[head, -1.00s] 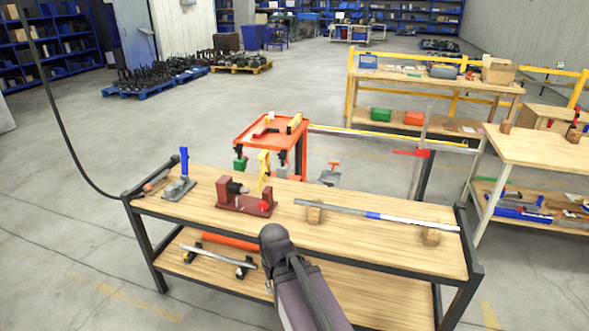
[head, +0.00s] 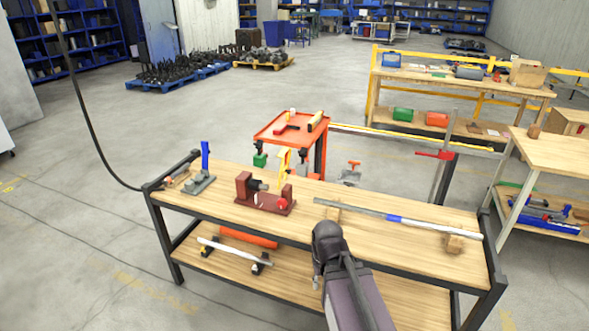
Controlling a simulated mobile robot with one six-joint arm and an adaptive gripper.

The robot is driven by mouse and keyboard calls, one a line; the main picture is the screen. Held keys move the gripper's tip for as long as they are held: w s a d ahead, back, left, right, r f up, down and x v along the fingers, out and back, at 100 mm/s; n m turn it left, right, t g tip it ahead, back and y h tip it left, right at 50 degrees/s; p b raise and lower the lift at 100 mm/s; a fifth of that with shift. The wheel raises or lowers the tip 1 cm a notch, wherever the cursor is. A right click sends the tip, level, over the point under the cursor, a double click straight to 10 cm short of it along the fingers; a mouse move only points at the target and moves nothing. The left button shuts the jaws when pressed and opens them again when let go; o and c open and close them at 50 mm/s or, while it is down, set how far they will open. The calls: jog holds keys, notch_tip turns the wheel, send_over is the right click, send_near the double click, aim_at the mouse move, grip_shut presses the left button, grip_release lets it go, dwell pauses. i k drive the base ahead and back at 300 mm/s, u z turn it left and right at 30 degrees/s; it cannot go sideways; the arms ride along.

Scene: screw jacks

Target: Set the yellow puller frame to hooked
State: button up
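The yellow puller frame (head: 283,160) appears as a small upright yellow piece at the dark red fixture (head: 268,203) on the wooden workbench. The fixture has two upright end blocks with a dark cylindrical part between them. The picture is too small to tell whether the frame is hooked or touches the fixture. My arm rises from the bottom of the head view, in front of the bench and right of the fixture. My gripper cannot be made out in this view.
A long rod (head: 400,218) with a blue band lies on wooden blocks on the bench's right half. A blue-handled tool (head: 202,178) stands at the left end. An orange cart (head: 275,127) stands behind the bench. Open floor lies left of the bench.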

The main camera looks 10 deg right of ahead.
aim_at(285, 151)
jog(key=u, duration=0.05)
jog(key=i, duration=1)
jog(key=z, duration=0.05)
